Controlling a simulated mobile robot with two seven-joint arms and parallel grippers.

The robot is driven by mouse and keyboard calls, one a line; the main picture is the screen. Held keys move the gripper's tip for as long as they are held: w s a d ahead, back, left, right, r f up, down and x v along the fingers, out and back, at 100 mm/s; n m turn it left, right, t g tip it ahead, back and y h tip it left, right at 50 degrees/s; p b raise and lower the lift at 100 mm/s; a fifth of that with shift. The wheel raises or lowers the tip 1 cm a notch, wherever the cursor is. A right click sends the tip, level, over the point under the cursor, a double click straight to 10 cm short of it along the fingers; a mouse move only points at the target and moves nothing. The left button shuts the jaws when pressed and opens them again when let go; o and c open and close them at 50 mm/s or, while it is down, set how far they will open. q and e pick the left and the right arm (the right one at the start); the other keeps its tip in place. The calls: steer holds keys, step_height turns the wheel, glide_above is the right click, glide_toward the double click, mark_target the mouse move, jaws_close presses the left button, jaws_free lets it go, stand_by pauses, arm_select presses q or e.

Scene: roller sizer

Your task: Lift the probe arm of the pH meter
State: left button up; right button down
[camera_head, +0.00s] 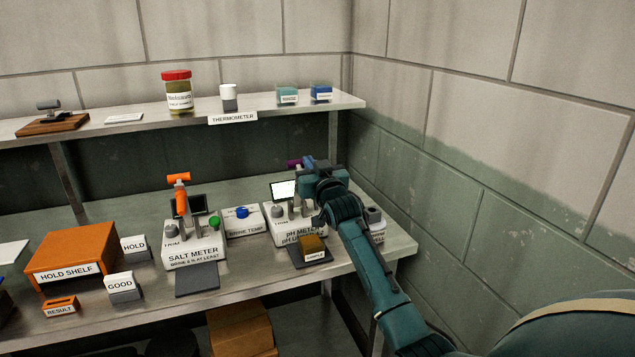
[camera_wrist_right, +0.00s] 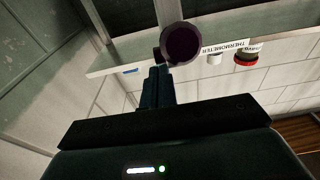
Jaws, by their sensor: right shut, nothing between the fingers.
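The pH meter (camera_head: 283,238) is a white unit with a small screen (camera_head: 284,190), on the right part of the bench. Its probe arm has a purple end (camera_head: 293,163), which shows just left of my right gripper (camera_head: 308,163) in the head view. In the right wrist view the dark purple round end (camera_wrist_right: 181,42) is close by the tips of my right gripper (camera_wrist_right: 158,72). The gripper is shut with nothing between its fingers. I cannot tell whether it touches the probe arm. My right arm hides part of the meter. My left gripper is out of view.
A sample block (camera_head: 313,246) sits on a dark pad before the meter. The brine temp unit (camera_head: 242,222) and salt meter (camera_head: 190,256) with its orange arm (camera_head: 180,180) stand to the left. A shelf (camera_head: 140,125) runs above; a wall (camera_head: 480,150) closes the right.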

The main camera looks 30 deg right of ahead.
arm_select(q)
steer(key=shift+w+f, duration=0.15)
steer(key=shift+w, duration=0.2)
arm_select(e)
steer(key=shift+x, duration=0.95)
steer(key=shift+r, duration=0.15)
